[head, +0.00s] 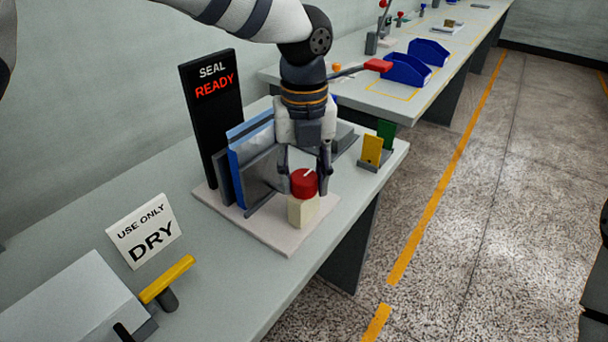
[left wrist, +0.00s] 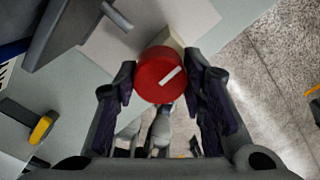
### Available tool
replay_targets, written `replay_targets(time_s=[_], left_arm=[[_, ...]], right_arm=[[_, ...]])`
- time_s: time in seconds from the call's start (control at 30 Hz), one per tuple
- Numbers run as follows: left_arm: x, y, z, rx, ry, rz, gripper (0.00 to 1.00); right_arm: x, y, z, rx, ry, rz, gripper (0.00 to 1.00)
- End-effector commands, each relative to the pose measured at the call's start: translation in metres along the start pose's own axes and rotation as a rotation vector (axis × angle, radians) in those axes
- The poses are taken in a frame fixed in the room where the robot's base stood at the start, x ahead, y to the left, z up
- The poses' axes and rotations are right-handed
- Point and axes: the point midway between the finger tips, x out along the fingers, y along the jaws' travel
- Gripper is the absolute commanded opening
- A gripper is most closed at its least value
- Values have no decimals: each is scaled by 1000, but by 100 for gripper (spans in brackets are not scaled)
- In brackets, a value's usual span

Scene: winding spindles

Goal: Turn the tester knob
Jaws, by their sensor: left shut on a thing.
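The tester knob (head: 303,182) is a red round cap with a white pointer line, on top of a cream block (head: 303,211) at the front of a pale base plate (head: 275,238). My left gripper (head: 305,183) comes down from above and is shut on the knob, one finger at each side. In the left wrist view the red knob (left wrist: 160,75) sits between the two dark fingers (left wrist: 162,95), its white line slanting up to the right. Beside it stands the tester with grey plates and a blue panel (head: 238,165). My right gripper does not show.
A black sign (head: 211,110) reading "SEAL READY" stands behind the tester. A white "USE ONLY DRY" card (head: 145,230) and a yellow-handled device (head: 168,279) are at the left front. Yellow and green cards (head: 372,150) stand at the right. Blue bins (head: 407,70) are on the far bench.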

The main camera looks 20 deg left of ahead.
Motion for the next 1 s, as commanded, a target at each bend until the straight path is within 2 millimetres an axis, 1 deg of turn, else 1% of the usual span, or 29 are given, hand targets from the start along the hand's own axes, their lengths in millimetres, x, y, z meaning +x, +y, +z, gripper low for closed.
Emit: replay_targets(time_s=[0.03,0.2,0.23,0.3,0.57,0.67,0.77,0.9,1.0], left_arm=[[3,1,-1,1,7,5,10],[3,1,-1,0,8,5,10],[3,1,-2,0,8,5,44],[3,1,-1,0,7,4,58],[1,0,0,-1,3,1,58],[-6,0,0,-2,0,-1,58],[-28,0,1,-2,-2,-2,58],[-67,0,0,-1,-2,-2,58],[-91,0,0,-2,0,-1,58]], right_arm=[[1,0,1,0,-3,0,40],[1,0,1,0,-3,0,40],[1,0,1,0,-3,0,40],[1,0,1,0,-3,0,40],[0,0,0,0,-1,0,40],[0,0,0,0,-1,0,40],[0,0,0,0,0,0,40],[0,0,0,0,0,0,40],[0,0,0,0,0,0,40]])
